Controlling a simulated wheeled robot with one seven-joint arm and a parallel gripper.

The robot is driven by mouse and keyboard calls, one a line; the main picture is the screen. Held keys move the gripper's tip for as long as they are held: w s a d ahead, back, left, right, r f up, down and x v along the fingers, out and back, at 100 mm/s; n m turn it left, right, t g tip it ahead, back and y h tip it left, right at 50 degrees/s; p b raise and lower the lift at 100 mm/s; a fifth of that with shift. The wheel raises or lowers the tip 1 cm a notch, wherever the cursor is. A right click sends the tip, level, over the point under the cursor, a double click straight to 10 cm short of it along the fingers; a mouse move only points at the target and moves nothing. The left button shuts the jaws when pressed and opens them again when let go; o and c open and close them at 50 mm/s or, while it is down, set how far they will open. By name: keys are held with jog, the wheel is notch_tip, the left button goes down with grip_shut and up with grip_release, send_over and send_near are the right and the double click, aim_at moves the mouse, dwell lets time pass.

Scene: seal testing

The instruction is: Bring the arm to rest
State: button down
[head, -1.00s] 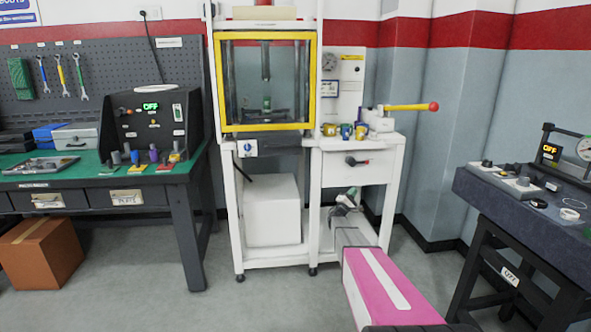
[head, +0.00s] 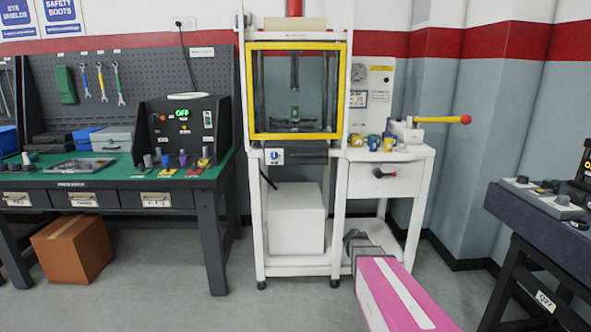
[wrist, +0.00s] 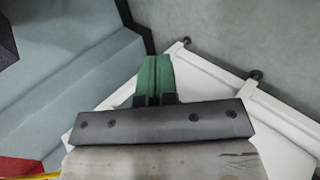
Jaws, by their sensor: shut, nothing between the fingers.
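My gripper (wrist: 154,80) shows in the wrist view with its two green fingers together and nothing between them. The pale frame of the white press stand lies beyond it in that view. In the head view my pink arm link (head: 395,295) reaches in from the bottom, right of centre, in front of the stand's lower shelf. The fingers themselves are hidden in the head view behind my own arm.
The press (head: 250,95) with its yellow-framed guard stands at the centre. A green-topped bench (head: 60,178) is at left, with a cardboard box (head: 72,250) beneath. A dark bench (head: 540,228) stands at right. Grey floor (head: 170,270) is clear between the left bench and the press.

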jog(key=s+a+m+g+y, duration=0.1)
jog(key=s+a+y, duration=0.8)
jog(key=s+a, duration=0.5)
jog(key=shift+s+a+r, duration=0.3)
jog(key=shift+s+a, duration=0.1)
jog(key=shift+a, duration=0.15)
